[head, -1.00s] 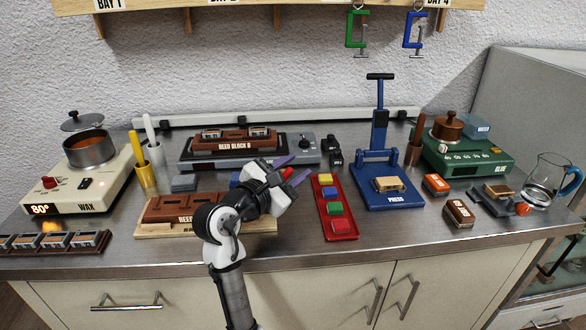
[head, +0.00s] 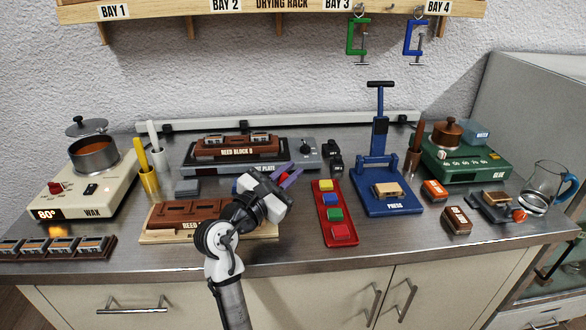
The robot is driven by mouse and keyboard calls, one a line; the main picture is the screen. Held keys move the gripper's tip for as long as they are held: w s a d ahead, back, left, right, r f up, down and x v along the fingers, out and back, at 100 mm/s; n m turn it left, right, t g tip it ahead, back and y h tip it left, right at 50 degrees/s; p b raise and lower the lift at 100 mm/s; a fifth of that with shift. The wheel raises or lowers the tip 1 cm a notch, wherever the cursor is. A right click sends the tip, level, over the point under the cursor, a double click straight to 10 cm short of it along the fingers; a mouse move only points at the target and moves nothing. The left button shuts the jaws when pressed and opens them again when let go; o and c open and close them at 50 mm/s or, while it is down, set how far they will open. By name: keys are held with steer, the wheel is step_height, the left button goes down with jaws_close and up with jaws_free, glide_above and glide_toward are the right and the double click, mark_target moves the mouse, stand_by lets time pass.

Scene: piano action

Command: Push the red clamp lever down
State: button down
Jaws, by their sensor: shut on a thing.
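A brown reed block (head: 170,215) lies on a pale wooden board (head: 152,239) at the front left of the bench. A small bit of red, which looks like the clamp lever (head: 278,175), shows between the fingers. The gripper is shut on it. My wrist hides most of the lever and the right part of the board, so the lever's angle cannot be told. A bit of blue shows behind my arm.
Right of my gripper stands a red tray (head: 341,241) with coloured blocks, then the blue press (head: 395,208). Behind is the hot plate (head: 230,160) carrying Reed Block B. The wax heater (head: 85,195) stands at the left, the glue heater (head: 470,160) at the right.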

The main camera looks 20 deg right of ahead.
stand_by(0.3)
steer(key=c, duration=1.4)
jaws_free()
steer(key=shift+a+r, duration=0.1)
steer(key=shift+c, duration=0.2)
steer(key=shift+a, duration=0.1)
steer(key=b+v, duration=0.2)
steer(key=v, duration=1.1)
steer(key=shift+s+a, duration=0.25)
